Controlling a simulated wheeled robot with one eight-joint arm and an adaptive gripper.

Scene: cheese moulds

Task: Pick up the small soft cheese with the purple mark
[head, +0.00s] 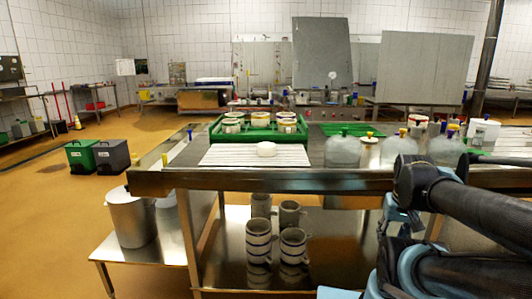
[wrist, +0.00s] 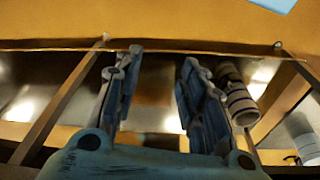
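A small round white cheese (head: 267,149) lies on a white ribbed mat (head: 225,157) near the front edge of the steel table. No purple mark can be made out on it at this size. My gripper (wrist: 163,58) shows in the wrist view with its two fingers wide apart and nothing between them. It points at the lower part of a table, away from the cheese, which is not in the wrist view. In the head view my arm is at the lower right, and the gripper's fingers cannot be made out there.
A green crate (head: 217,131) with several white moulds stands behind the cheese. Cloudy jars (head: 342,151) stand to its right on the table (head: 270,180). Grey ringed mugs (head: 293,246) stand on the lower shelf. A metal pot (head: 131,217) is at left.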

